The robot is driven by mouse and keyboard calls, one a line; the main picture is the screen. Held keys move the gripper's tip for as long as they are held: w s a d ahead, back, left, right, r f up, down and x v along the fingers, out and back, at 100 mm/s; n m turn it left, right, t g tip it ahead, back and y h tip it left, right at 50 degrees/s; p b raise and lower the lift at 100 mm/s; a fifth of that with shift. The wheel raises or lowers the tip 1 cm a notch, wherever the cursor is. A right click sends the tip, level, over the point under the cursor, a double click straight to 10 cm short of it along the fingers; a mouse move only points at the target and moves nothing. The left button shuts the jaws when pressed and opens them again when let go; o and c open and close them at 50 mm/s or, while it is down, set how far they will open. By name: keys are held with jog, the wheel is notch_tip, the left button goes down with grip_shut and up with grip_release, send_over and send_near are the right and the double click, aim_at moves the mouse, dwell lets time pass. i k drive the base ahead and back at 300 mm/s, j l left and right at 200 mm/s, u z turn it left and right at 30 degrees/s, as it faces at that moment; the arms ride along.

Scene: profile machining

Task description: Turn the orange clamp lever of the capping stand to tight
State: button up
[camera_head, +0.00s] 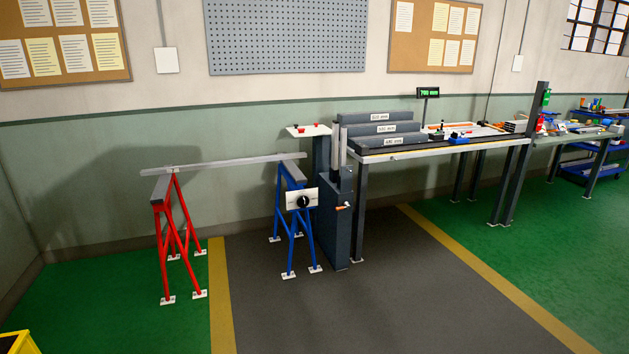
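A small orange lever (343,207) sticks out near the front of a dark grey upright stand (337,235) in the middle of the picture. The lever looks roughly level, but it is too small to tell whether it is tight or loose. I cannot tell for certain that this stand is the capping stand. Another small orange item (437,127) lies on the long workbench (420,148) to the right. My gripper is not in view.
A long profile bar (225,161) rests across a red trestle (170,235) and a blue trestle (293,225). A white panel with a black knob (303,201) sits left of the stand. The grey floor (370,290) in front is clear. A yellow object (15,343) is at the lower left.

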aim_at(346, 204)
jog(key=i, duration=3.95)
